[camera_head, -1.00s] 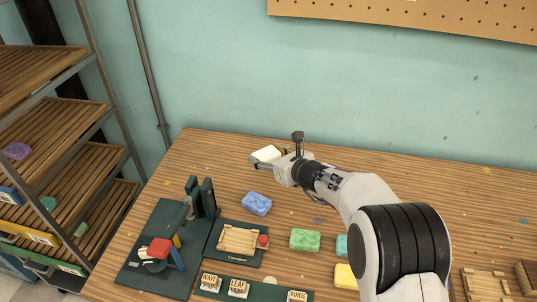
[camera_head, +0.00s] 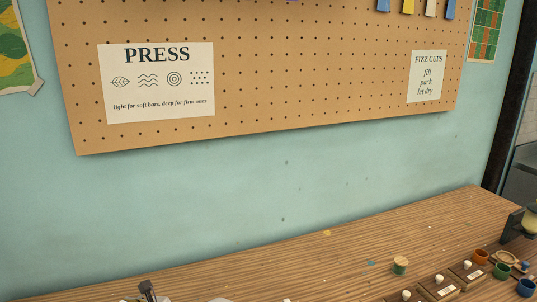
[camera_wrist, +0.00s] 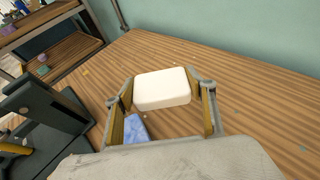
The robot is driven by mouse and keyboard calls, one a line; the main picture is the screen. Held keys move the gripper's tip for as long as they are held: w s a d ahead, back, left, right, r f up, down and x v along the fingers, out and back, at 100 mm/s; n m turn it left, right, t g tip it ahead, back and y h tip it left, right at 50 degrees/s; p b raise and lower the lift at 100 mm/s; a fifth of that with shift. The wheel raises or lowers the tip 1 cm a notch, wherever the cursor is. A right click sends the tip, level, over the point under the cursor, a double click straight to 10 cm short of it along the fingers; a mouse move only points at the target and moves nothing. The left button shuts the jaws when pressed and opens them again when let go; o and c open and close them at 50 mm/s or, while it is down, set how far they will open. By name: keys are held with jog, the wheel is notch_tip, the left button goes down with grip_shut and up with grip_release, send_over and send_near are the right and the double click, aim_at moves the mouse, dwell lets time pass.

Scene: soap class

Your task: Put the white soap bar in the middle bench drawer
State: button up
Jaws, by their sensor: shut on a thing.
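The white soap bar (camera_wrist: 162,89) is held between the two fingers of my gripper (camera_wrist: 163,97) in the wrist view, above the wooden bench top (camera_wrist: 255,100). The fingers are shut on its left and right sides. In the head view only a small part of my arm shows at the bottom edge; the soap bar cannot be made out there. No bench drawer is in view now.
A blue soap bar (camera_wrist: 134,129) lies on the bench below the held bar. A dark green press (camera_wrist: 45,115) stands at left, with a slatted rack (camera_wrist: 70,55) beyond.

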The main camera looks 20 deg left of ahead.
jog(key=w+d+r+m+t+h, duration=0.1)
jog(key=w+d+m+t, duration=0.2)
jog(key=w+d, duration=0.7)
jog(key=w+d+r+m+t+h, duration=0.1)
jog(key=w+d+m+t, duration=0.2)
jog(key=w+d, duration=0.8)
jog(key=w+d+r+m+t+h, duration=0.1)
jog(key=w+d+r+m+t, duration=0.2)
jog(key=d, duration=1.3)
jog(key=w+d+r+m+t+h, duration=0.1)
jog(key=d+r+m+h, duration=0.1)
jog(key=d, duration=1.3)
jog(key=w+d+r+m+t+h, duration=0.1)
jog(key=d+m+h, duration=0.3)
jog(key=d, duration=1.1)
jog(key=w+d+r+m+t+h, duration=0.1)
jog(key=d+r+m+t+h, duration=0.1)
jog(key=d, duration=1.4)
jog(key=shift+r+m+t+h, duration=0.3)
jog(key=shift+r+m+h, duration=0.3)
jog(key=shift+h, duration=0.6)
jog(key=shift+w+r, duration=0.1)
